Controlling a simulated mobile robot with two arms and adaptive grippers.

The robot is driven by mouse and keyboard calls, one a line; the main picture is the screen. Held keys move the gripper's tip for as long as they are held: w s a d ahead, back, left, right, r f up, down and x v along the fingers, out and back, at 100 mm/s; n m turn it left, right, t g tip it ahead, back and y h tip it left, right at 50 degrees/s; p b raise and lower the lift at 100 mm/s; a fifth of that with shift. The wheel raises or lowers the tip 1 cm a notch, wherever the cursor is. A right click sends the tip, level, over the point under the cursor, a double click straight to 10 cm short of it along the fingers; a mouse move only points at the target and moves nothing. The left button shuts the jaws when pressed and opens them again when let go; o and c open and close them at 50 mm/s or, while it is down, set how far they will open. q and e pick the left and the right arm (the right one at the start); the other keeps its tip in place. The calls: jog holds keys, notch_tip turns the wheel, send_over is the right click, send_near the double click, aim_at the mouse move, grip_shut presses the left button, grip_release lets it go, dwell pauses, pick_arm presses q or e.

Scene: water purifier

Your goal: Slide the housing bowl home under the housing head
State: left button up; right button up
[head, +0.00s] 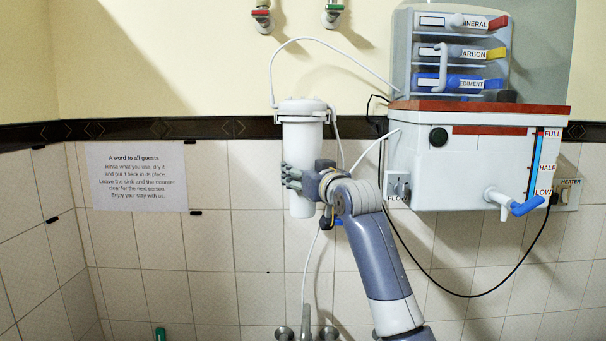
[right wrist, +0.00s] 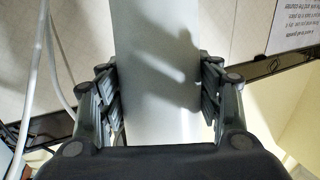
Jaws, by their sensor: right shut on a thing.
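The white housing bowl (head: 301,203) is a tall cylinder, upright, directly below the white housing head (head: 302,108) on the wall. Its top meets the head's lower edge with no clear gap; I cannot tell whether it is fully seated. My right gripper (head: 291,177) is shut around the middle of the bowl, reaching in from the right. In the right wrist view the bowl (right wrist: 158,75) stands between both fingers of my right gripper (right wrist: 162,100). The housing head does not show clearly there. My left gripper is not in view.
A white purifier tank (head: 470,165) with a blue-handled tap (head: 525,206) hangs at the right. A rack of labelled cartridges (head: 460,50) stands above it. White tubes (head: 330,45) run from the head. A tap (head: 306,325) is below.

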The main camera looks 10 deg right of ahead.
jog(key=shift+w+d+r, duration=0.1)
jog(key=shift+w+d, duration=0.05)
jog(key=shift+w, duration=0.6)
jog(key=shift+w+d+r, duration=0.1)
jog(key=shift+w+d, duration=0.05)
jog(key=shift+w, duration=0.55)
jog(key=o, duration=1.4)
jog(key=shift+o, duration=0.4)
send_near(303, 168)
jog(key=w, duration=0.1)
jog(key=w+d+f, duration=0.1)
jog(key=w, duration=0.2)
jog(key=shift+w+d+f, duration=0.2)
jog(key=shift+d+f, duration=0.15)
jog(key=shift+d, duration=0.05)
